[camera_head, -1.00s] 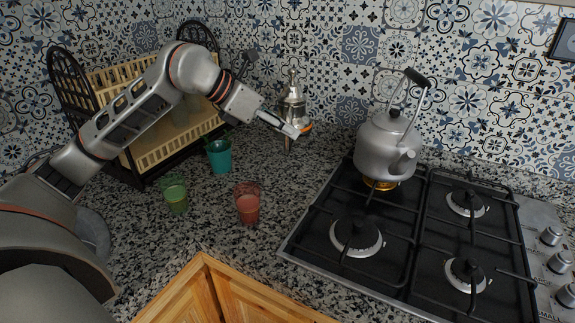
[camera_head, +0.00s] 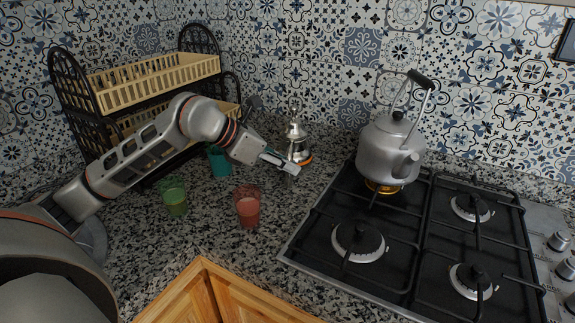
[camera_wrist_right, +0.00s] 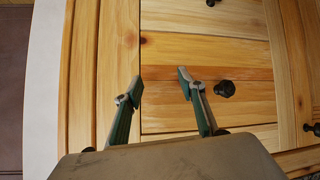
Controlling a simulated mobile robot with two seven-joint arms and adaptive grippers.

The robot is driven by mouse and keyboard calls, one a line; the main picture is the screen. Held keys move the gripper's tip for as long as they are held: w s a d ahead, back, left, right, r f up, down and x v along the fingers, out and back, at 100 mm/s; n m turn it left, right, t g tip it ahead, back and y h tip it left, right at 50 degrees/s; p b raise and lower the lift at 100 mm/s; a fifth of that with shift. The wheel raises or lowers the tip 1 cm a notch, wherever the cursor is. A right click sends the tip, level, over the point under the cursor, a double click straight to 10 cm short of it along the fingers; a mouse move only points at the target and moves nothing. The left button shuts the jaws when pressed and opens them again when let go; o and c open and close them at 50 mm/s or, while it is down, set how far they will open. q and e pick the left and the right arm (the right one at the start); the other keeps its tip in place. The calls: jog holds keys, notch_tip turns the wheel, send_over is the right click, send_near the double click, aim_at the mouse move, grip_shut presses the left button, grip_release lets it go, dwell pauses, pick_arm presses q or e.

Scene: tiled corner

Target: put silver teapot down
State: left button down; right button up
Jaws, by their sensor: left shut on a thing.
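The silver teapot (camera_head: 297,142) is a small shiny pot with a pointed lid. It is upright, low over the granite counter at the back, left of the stove. An orange edge shows at its base. My left gripper (camera_head: 284,164) is shut on it from the front left. The exact grip is hard to make out, and I cannot tell whether the base touches the counter. My right gripper (camera_wrist_right: 159,83) is open and empty in the right wrist view, in front of wooden cabinet fronts.
The stove (camera_head: 327,217) carries a large grey kettle (camera_head: 388,150) on its back left burner. A red glass (camera_head: 248,210), a green glass (camera_head: 175,200) and a teal cup (camera_head: 219,161) stand near my left arm. A dish rack (camera_head: 155,72) stands behind it. Counter between teapot and red glass is clear.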

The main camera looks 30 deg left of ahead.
pick_arm(q)
jog(key=c, duration=2.5)
grip_release()
jog(key=shift+f, duration=0.2)
jog(key=o, duration=0.4)
jog(key=shift+r, duration=0.1)
jog(key=shift+v, duration=5)
